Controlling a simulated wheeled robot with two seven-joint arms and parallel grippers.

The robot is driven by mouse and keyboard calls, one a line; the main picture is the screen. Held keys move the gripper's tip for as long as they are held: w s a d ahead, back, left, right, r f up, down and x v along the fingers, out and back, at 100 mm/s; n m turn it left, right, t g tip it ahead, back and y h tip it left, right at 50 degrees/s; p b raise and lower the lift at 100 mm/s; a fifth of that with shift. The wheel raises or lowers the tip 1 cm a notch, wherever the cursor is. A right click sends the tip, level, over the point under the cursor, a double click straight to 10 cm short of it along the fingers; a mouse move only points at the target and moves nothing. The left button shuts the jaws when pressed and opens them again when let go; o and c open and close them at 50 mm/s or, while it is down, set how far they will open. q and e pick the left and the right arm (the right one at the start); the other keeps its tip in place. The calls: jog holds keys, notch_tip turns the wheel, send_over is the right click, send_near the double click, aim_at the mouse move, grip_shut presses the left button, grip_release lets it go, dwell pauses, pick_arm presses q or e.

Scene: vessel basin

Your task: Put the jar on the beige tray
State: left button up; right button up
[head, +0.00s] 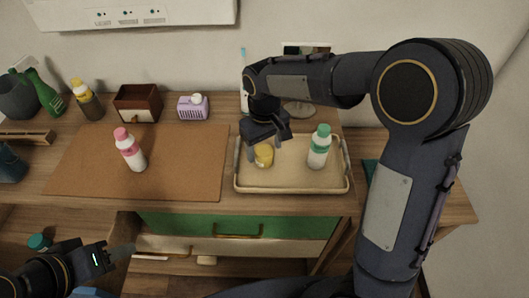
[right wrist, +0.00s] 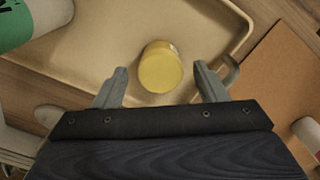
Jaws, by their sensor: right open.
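A small jar with a yellow lid (head: 264,155) stands on the beige tray (head: 290,189), in its left half. In the right wrist view the jar (right wrist: 160,67) sits on the tray (right wrist: 205,16) just beyond the fingertips. My right gripper (head: 267,146) is above the jar; its fingers (right wrist: 156,88) are spread apart, one to each side, with nothing between them. My left gripper (head: 120,252) is low at the left, by the open drawer area; its jaw gap is not clear.
A white bottle with a green cap (head: 319,147) stands on the tray, right of the jar. A pink-capped bottle (head: 131,150) stands on the brown mat (head: 85,165). A purple box (head: 193,107), a wooden box (head: 138,102) and bottles line the back. The mat's right part is clear.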

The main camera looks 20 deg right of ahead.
aim_at(265, 151)
notch_tip(265, 151, up, 9)
jog(key=shift+f, duration=0.15)
jog(key=s+d+r+m+t+y, duration=0.2)
jog(key=s+d+y, duration=0.1)
jog(key=s+d, duration=0.55)
jog(key=s+f+m+t, duration=0.3)
jog(key=s+f, duration=0.1)
jog(key=s, duration=0.9)
jog(key=shift+s+a+f+t+y, duration=0.2)
jog(key=shift+s+a+t+y, duration=0.1)
jog(key=shift+a+y, duration=0.1)
jog(key=shift+r+p, duration=0.1)
jog(key=shift+p, duration=0.25)
